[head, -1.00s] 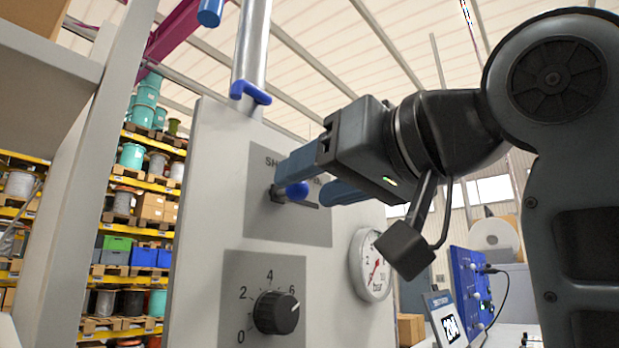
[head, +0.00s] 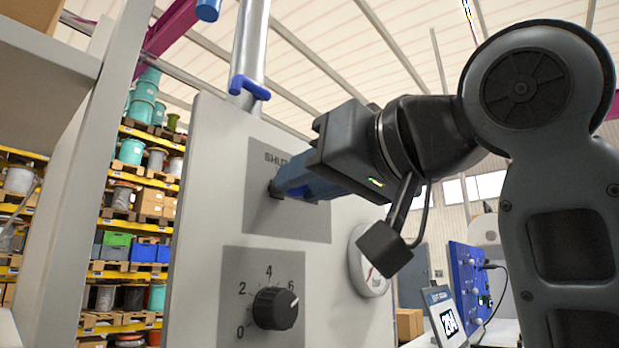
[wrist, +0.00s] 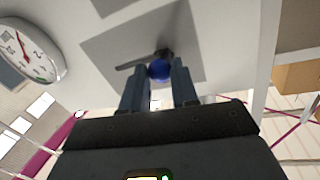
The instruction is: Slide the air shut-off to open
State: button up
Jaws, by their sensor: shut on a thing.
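The air shut-off sits on a grey plate (head: 290,225) lettered "SHU…", the rest hidden by my gripper. Its blue ball knob (wrist: 160,69) shows in the wrist view at one end of a dark slot (wrist: 128,65), which runs from it towards the gauge.
A round pressure gauge (head: 366,262) is right of the plate, partly covered by my wrist. A black dial (head: 275,308) numbered from 0 sits below. A metal pipe with a blue clip (head: 249,88) rises above the panel. Shelves with reels (head: 140,185) stand behind at left.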

grip_shut()
jog(key=w+d+p, duration=0.1)
jog(key=w+d, duration=0.3)
jog(key=w, duration=0.1)
jog(key=shift+w+d+p, duration=0.3)
jog(key=shift+w, duration=0.1)
jog(key=o, duration=1)
grip_release()
jog(key=b+v, duration=0.1)
jog(key=v, duration=0.6)
jog(key=shift+s+d, duration=0.25)
